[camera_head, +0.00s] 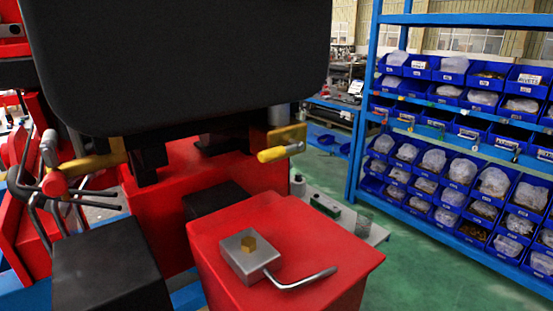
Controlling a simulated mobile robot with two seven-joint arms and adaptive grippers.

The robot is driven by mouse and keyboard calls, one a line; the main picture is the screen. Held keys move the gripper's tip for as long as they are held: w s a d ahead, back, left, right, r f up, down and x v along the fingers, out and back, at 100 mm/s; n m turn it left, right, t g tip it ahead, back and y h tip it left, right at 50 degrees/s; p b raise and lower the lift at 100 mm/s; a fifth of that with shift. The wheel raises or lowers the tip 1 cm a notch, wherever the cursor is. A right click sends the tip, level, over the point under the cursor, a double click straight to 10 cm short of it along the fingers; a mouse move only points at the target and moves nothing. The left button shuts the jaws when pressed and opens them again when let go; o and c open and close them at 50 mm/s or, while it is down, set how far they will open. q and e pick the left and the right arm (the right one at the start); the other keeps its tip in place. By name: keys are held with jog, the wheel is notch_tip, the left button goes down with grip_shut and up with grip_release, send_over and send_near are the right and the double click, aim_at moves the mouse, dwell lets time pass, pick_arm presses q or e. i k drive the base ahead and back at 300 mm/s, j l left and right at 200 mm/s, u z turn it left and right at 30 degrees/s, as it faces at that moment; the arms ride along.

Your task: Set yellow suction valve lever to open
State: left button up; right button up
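A yellow lever handle (280,152) sticks out at the right, under the edge of a large black panel (180,60), with a yellow bracket or plate (288,134) just behind it. A second yellow lever-like part (95,162) shows at the left, beside a red hub with bent dark rods. I cannot tell which of the two is the suction valve lever, nor its exact setting. The valve bodies are hidden behind the black panel or too dark to make out. Neither of my grippers can be seen in the head view.
A red stand (330,245) in front carries a grey block (249,256) with a brass hex piece and a bent metal rod. A black box (110,270) is at the lower left. A blue shelf (362,120) with blue bins stands at the right. Green floor (410,270) lies between.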

aim_at(264, 157)
jog(key=k+j+z, duration=0.1)
jog(key=j+z, duration=0.3)
jog(key=k+j+z, duration=0.15)
jog(key=j+z, duration=0.2)
jog(key=k+j+z, duration=0.2)
jog(key=j+z, duration=0.2)
